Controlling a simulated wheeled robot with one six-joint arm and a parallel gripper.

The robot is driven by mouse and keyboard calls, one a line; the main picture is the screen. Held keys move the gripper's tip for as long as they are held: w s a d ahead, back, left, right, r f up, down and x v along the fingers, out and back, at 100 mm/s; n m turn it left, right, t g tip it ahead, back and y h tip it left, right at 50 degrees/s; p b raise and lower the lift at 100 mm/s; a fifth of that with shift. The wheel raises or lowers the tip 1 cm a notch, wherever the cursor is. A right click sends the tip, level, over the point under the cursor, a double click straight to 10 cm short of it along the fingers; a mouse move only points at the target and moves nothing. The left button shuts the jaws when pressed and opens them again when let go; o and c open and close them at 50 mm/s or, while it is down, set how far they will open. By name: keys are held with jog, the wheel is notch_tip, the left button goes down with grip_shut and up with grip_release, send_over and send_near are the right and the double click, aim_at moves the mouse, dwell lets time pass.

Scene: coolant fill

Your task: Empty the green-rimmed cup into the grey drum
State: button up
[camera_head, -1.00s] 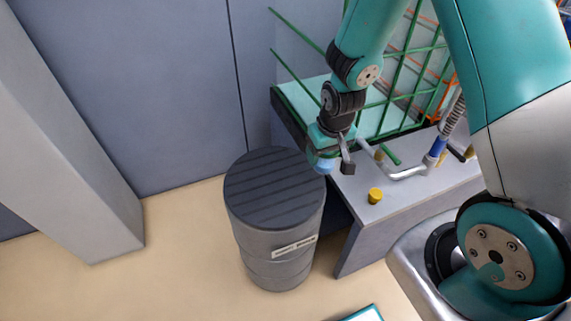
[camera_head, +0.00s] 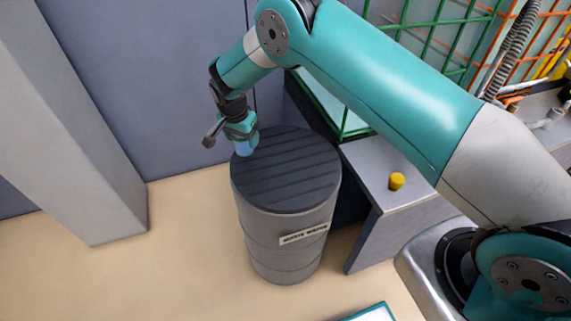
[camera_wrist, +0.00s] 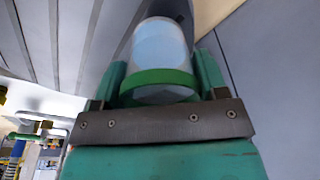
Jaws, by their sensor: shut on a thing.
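The green-rimmed cup (camera_wrist: 158,45) is pale and translucent, with light blue showing in it and a green band (camera_wrist: 158,77) across it. My gripper (camera_wrist: 160,72) is shut on the cup, one finger on each side. In the head view, my gripper (camera_head: 240,130) holds the bluish cup (camera_head: 245,148) over the left back edge of the grey drum (camera_head: 285,235). The drum has a dark ribbed top (camera_head: 287,172) and a label on its side. The ribbed surface also fills the upper left of the wrist view (camera_wrist: 62,40). I cannot tell the cup's exact tilt or liquid level.
A grey bench (camera_head: 385,190) with a yellow cap (camera_head: 397,181) stands right of the drum. Green wire fencing (camera_head: 440,35) rises behind it. A grey pillar (camera_head: 85,130) stands at left, before a blue-grey wall (camera_head: 140,80). The floor left of the drum is clear.

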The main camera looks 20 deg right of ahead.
jog(key=shift+r, duration=0.1)
jog(key=shift+s+d+r+t+y+p, duration=0.3)
jog(key=shift+d+y+p, duration=0.25)
jog(key=shift+p, duration=0.15)
jog(key=shift+s+d+r+t+y+p, duration=0.25)
jog(key=shift+s+d+t+y+p, duration=0.3)
jog(key=shift+y, duration=0.5)
jog(key=shift+d, duration=0.3)
jog(key=shift+s+d+f+t+y+b, duration=0.15)
jog(key=shift+f+t+y+b, duration=0.2)
jog(key=shift+b, duration=0.15)
jog(key=shift+s+d+f+y+b, duration=0.15)
jog(key=shift+d+f+y+b, duration=0.05)
jog(key=shift+d+y+b, duration=0.2)
jog(key=shift+s+d+r+m+t+y, duration=0.25)
jog(key=shift+d+m+t+y, duration=0.1)
jog(key=shift+t+y, duration=0.25)
jog(key=shift+s+d+r+b, duration=0.15)
jog(key=shift+d+b, duration=0.1)
jog(key=shift+b, duration=0.25)
jog(key=shift+s+d+f+t+y+b, duration=0.2)
jog(key=shift+f+t+y+b, duration=0.35)
jog(key=shift+y+b, duration=0.75)
